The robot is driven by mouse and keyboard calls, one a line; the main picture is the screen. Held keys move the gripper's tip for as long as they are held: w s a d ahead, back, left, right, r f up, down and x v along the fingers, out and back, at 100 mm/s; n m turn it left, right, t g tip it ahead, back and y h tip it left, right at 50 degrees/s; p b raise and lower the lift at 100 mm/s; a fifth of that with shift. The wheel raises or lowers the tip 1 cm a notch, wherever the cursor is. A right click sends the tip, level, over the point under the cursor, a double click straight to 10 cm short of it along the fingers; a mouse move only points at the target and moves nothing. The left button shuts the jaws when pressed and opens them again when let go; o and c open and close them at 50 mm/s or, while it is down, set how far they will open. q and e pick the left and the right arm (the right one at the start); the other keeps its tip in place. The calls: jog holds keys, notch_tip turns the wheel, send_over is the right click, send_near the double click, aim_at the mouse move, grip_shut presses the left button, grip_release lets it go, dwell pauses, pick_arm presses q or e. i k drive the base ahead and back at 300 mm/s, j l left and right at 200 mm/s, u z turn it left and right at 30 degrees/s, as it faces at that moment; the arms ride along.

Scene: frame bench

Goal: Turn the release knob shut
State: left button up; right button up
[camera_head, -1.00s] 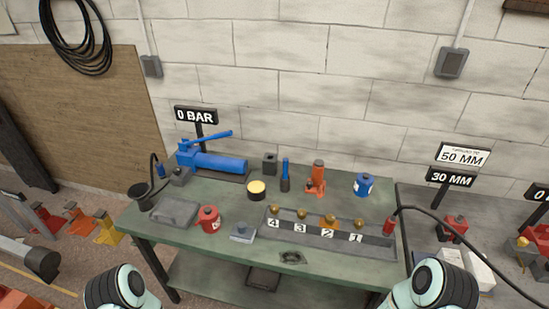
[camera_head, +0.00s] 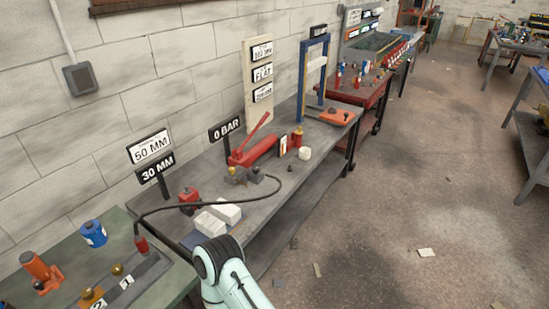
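A red hand pump (camera_head: 262,150) with a raised red lever (camera_head: 252,135) stands on the middle grey bench, in front of a "0 BAR" sign (camera_head: 226,128). A small brass-coloured part (camera_head: 232,171), which may be the release knob, is at the pump's near end. It is too small to tell whether it is open or shut. A dark block (camera_head: 255,176) sits beside it, with a black hose running from there to the near bench. One pale arm link of mine shows at the bottom, short of this bench. Neither gripper is in view.
A red jack-like block (camera_head: 189,199) and white blocks (camera_head: 218,215) stand on the bench's near part. A blue press frame (camera_head: 304,85) stands farther back. Floor at right is mostly open.

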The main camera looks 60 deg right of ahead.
aim_at(256, 169)
jog(key=z, duration=2)
jog(key=u, duration=0.4)
jog(key=i+l+u, duration=0.1)
jog(key=u, duration=0.3)
jog(key=l+u, duration=0.2)
jog(key=u, duration=0.2)
jog(key=l+u, duration=0.1)
jog(key=u, duration=0.3)
jog(key=l+u, duration=0.35)
jog(key=l, duration=0.15)
jog(key=l+u, duration=0.4)
jog(key=k+l+u, duration=0.15)
jog(key=l, duration=0.2)
jog(key=k+l+u, duration=0.1)
jog(key=l, duration=0.3)
jog(key=k+l+u, duration=0.15)
jog(key=l, duration=0.2)
jog(key=k+l, duration=0.15)
jog(key=l, duration=0.2)
jog(key=k+l, duration=0.15)
jog(key=l, duration=0.15)
jog(key=k+l, duration=0.15)
jog(key=l, duration=0.2)
jog(key=u, duration=0.05)
